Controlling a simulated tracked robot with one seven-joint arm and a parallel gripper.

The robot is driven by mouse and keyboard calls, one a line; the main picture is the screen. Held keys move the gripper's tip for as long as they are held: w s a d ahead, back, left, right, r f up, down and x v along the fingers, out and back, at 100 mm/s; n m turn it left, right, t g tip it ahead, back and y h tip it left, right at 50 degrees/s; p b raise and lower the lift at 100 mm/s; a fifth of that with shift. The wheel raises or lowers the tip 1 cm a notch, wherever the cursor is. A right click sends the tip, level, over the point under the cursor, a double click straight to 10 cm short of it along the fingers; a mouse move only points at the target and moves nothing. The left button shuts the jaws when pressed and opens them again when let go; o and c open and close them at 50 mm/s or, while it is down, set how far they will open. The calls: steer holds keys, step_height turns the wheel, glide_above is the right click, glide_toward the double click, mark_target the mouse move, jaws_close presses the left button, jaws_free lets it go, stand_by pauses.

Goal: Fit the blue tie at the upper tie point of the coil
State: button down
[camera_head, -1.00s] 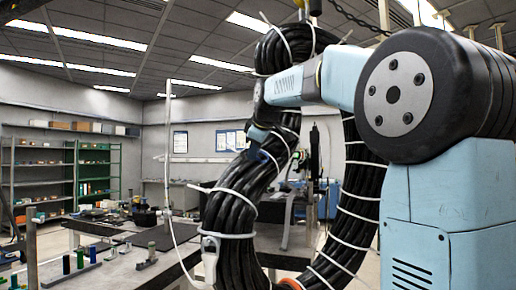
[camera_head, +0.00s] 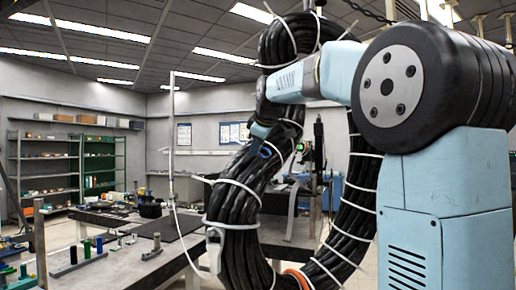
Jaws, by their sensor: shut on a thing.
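The coil (camera_head: 235,203) is a thick loop of black cables bound with several white ties, hanging upright in the middle of the view. My arm reaches from the right across its upper part. My gripper (camera_head: 264,146) is at the coil's left limb, below the top bend, small and partly lost against the dark cables. It is shut on the blue tie (camera_head: 266,152), of which a small blue piece shows against the cables. I cannot tell whether the tie goes around the bundle. The tie's far side is hidden.
A workbench (camera_head: 130,268) with small coloured cylinders and parts stands at lower left. A thin pale post (camera_head: 172,130) rises left of the coil. Shelves (camera_head: 45,165) line the left wall. An orange ring (camera_head: 297,277) sits at the coil's bottom.

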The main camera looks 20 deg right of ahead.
steer(key=shift+w, duration=0.1)
steer(key=shift+x, duration=1)
steer(key=shift+w+f, duration=0.45)
steer(key=shift+f, duration=0.05)
stand_by(1.1)
steer(key=c, duration=1)
jaws_free()
steer(key=shift+c, duration=0.2)
steer(key=v, duration=1.4)
steer(key=s+f+m+g, duration=0.1)
steer(key=s+f+m, duration=0.4)
steer(key=s+f, duration=0.9)
steer(key=s+f+m+g, duration=0.2)
steer(key=s+f+m, duration=0.4)
steer(key=s+f, duration=0.9)
step_height(320, 180, down, 6)
steer(key=shift+s+f+g, duration=0.15)
steer(key=shift+s+g, duration=0.15)
